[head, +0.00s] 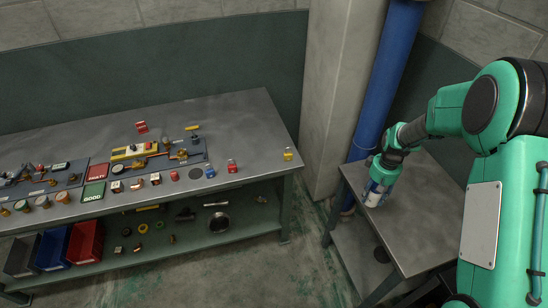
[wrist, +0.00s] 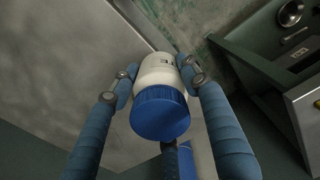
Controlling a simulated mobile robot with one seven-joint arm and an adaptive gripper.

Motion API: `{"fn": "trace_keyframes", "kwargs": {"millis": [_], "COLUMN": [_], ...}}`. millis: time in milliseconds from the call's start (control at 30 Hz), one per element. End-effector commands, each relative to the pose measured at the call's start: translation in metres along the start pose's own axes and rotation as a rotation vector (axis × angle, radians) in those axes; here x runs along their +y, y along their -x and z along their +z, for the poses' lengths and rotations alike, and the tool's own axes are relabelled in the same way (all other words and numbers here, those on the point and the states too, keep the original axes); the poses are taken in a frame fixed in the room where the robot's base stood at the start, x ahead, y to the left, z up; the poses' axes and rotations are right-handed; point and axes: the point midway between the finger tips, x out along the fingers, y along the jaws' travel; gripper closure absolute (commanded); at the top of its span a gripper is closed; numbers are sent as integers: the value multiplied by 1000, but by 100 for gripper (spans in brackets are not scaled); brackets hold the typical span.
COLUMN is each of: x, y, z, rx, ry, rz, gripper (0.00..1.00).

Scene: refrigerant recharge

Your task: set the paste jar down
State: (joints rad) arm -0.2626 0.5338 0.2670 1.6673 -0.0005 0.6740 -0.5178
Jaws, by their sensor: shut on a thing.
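In the head view, the jar (head: 373,195) hangs below my gripper (head: 383,172) at the left edge area of the small grey side table (head: 425,205). I cannot tell whether its base touches the tabletop.
A blue pipe (head: 385,80) and a pale pillar (head: 335,100) stand behind. The long workbench (head: 235,120) at left holds fittings and small containers, with bins (head: 85,242) below.

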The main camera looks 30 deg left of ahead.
Motion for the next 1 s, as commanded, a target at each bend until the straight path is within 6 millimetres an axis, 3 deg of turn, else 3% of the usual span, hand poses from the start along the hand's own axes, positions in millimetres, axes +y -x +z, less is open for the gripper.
{"fn": "trace_keyframes", "kwargs": {"millis": [200,500,800,1000], "x": [-59,-150,-255,-316], "y": [9,15,19,19], "z": [-61,-130,-184,-206], "rx": [0,1,0,0], "ry": [5,0,-2,-6], "rz": [0,1,1,1], "gripper": [89,89,89,89]}}
